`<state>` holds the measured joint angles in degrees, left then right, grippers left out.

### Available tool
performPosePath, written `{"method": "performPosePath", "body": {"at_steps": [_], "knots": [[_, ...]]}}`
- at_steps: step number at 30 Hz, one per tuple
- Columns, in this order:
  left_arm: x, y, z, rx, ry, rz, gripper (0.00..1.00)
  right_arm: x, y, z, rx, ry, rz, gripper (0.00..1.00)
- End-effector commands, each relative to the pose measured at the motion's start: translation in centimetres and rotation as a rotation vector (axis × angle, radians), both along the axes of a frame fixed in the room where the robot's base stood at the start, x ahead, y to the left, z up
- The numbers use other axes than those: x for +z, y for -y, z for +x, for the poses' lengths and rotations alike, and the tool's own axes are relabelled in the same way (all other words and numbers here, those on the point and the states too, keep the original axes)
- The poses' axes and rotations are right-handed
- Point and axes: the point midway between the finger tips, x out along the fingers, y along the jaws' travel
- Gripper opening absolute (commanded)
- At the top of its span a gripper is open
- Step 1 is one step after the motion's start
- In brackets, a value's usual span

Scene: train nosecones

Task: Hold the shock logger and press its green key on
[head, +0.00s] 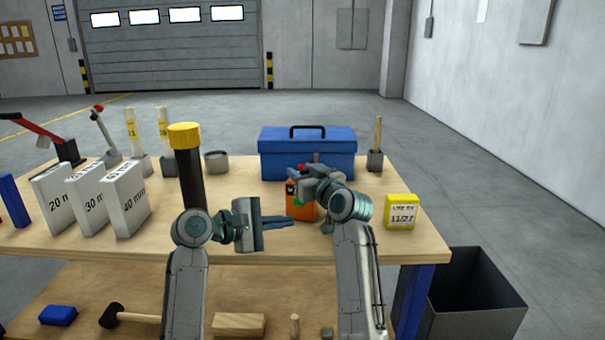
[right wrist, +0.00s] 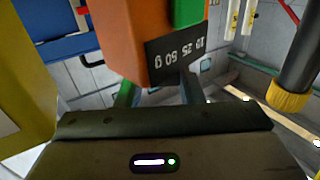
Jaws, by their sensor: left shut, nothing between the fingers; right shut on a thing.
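The shock logger (head: 302,211) is an orange box with a dark panel, held upright above or at the table's front middle; I cannot tell whether it touches the table. My right gripper (head: 304,188) is shut on it from above. In the right wrist view its orange body (right wrist: 135,35) fills the top, with the green key (right wrist: 187,11) on one face beside a dark panel (right wrist: 178,48) marked with numbers and "g". My left gripper (head: 291,221) is shut and empty, its fingertips pointing right at the logger's lower left. Whether they touch it is unclear.
A blue toolbox (head: 307,157) stands behind the logger. A yellow box (head: 401,212) is at right. A black cylinder with a yellow cap (head: 186,135) and white blocks (head: 124,200) stand left. A dark open bin (head: 472,305) is on the floor at right.

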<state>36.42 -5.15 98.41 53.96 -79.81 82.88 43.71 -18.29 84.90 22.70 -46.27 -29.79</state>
Motion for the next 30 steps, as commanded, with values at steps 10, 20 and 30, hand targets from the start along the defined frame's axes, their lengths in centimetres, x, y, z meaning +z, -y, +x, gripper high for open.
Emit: {"method": "performPosePath", "body": {"at_steps": [10,20,30], "knots": [[0.0,-0.1,-0.6,0.0,-0.001,0.0,0.0,0.0,0.0,0.0,0.0,-0.001,0.0,0.04],[0.0,-0.1,-0.6,-0.001,0.0,-0.001,0.0,0.0,0.0,0.0,0.0,0.0,0.0,0.59],[0.0,-0.1,-0.6,-0.001,0.0,-0.001,0.0,-0.1,1.3,-2.2,-0.001,0.001,0.0,0.59]]}}
